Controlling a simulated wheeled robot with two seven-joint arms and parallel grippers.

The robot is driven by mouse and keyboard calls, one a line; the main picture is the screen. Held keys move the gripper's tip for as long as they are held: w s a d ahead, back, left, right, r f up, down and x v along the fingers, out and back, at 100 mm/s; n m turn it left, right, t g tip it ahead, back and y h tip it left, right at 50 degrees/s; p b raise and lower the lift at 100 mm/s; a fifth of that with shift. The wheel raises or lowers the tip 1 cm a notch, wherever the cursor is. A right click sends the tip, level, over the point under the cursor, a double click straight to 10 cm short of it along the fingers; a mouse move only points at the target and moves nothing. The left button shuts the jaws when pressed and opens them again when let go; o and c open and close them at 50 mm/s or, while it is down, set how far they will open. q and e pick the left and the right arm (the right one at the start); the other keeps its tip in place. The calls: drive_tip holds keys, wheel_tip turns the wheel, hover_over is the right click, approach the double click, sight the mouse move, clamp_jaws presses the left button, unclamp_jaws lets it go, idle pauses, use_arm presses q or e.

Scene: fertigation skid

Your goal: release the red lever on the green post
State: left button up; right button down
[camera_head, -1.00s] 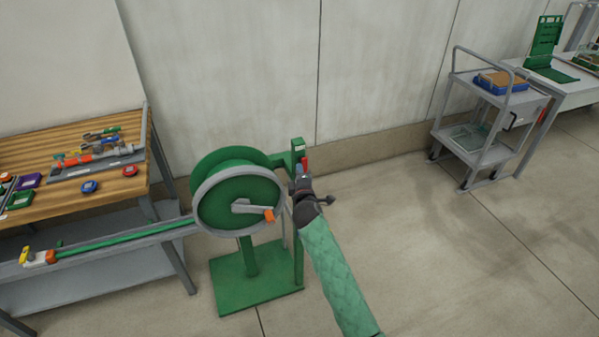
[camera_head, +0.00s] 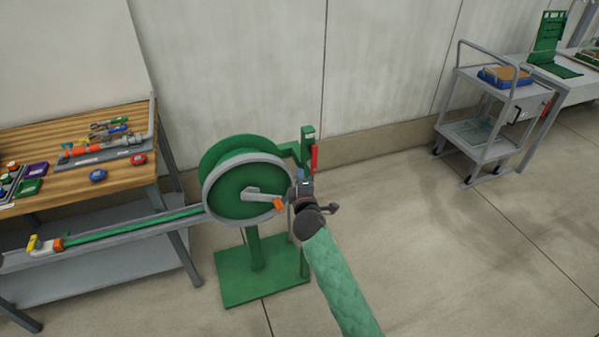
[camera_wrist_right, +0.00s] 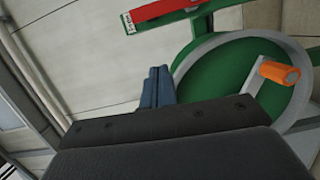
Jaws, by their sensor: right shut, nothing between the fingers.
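The green post (camera_head: 307,133) stands behind the hose reel, and its red lever (camera_head: 315,158) points upright along the post's right side. In the right wrist view the red lever (camera_wrist_right: 165,9) lies along the post at the top edge, beyond the fingertips. My right gripper (camera_head: 301,176) is just below and left of the lever, apart from it as far as I can tell. Its blue fingers (camera_wrist_right: 157,87) are shut with nothing between them. The lever's lower end is close to the gripper and partly hard to see. My left gripper is not in view.
The green hose reel (camera_head: 240,190) with an orange crank knob (camera_head: 279,203) is directly left of my right gripper. A wooden-topped bench (camera_head: 75,190) with tools stands at the left. A grey cart (camera_head: 480,130) stands at the right. The floor between is clear.

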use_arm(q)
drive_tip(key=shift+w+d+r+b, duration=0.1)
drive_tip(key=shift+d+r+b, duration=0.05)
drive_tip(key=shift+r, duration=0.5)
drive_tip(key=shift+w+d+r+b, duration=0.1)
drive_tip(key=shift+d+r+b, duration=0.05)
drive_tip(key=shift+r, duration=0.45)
use_arm(e)
drive_tip(key=s, duration=0.2)
drive_tip(key=shift+s+d, duration=0.15)
drive_tip(key=shift+s, duration=0.25)
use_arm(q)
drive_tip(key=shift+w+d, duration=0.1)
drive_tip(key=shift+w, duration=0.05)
